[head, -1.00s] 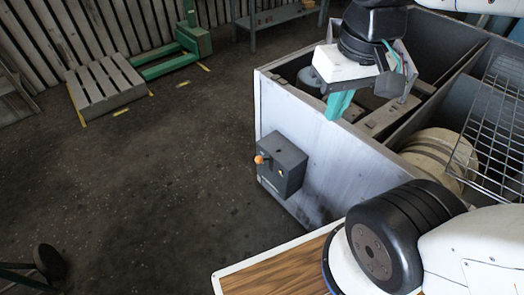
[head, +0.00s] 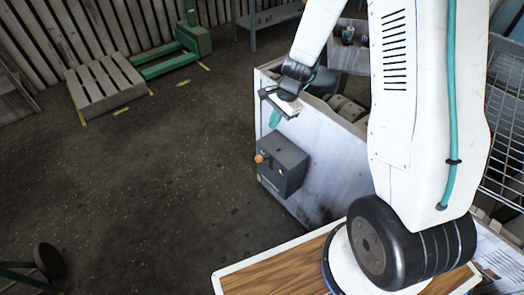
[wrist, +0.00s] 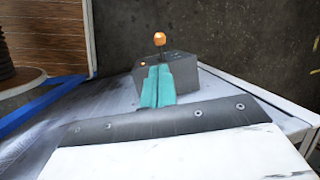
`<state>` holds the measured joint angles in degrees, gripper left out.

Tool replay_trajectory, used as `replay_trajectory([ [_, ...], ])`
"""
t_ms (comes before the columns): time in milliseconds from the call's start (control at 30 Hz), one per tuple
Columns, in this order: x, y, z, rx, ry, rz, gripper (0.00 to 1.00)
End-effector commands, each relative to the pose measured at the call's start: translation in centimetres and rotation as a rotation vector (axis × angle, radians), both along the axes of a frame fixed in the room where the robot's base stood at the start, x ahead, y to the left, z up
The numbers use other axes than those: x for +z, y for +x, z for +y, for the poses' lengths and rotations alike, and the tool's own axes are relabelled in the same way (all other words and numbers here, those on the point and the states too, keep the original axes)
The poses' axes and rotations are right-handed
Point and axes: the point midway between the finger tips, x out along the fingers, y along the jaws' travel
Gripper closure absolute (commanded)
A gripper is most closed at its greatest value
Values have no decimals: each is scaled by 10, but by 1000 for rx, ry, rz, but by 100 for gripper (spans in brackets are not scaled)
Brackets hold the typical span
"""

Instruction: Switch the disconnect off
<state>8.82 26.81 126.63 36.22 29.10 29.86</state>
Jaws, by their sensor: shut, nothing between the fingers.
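The disconnect is a dark grey box (head: 282,165) on the outer side of the pale metal housing (head: 325,180). Its lever ends in an orange knob (head: 260,158) that sticks out on the box's left side. In the wrist view the box (wrist: 190,75) and the orange knob (wrist: 159,38) show beyond my fingers. My gripper (head: 274,119) is above the box, near the housing's top edge, with its teal fingers together and empty. The fingers (wrist: 157,85) overlap the box in the wrist view; a gap shows between them and the box in the head view.
The open-topped housing holds grey parts (head: 345,106) inside. My arm hides much of its right side. A wooden pallet (head: 105,85) and a green pallet jack (head: 170,65) stand far left. The floor left of the box is clear.

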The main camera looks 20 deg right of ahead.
Motion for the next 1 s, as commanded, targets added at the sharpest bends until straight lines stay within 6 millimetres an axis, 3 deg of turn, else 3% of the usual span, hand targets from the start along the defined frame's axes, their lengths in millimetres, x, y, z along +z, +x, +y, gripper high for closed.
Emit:
replay_trajectory([
  [100, -12, 3, -3, -35, 0, 11, 100],
  [567, -19, 3, -1, -36, 0, 14, 100],
  [767, -51, 5, 8, -37, 0, 16, 100],
  [1000, -101, 9, 22, -36, 0, 16, 100],
])
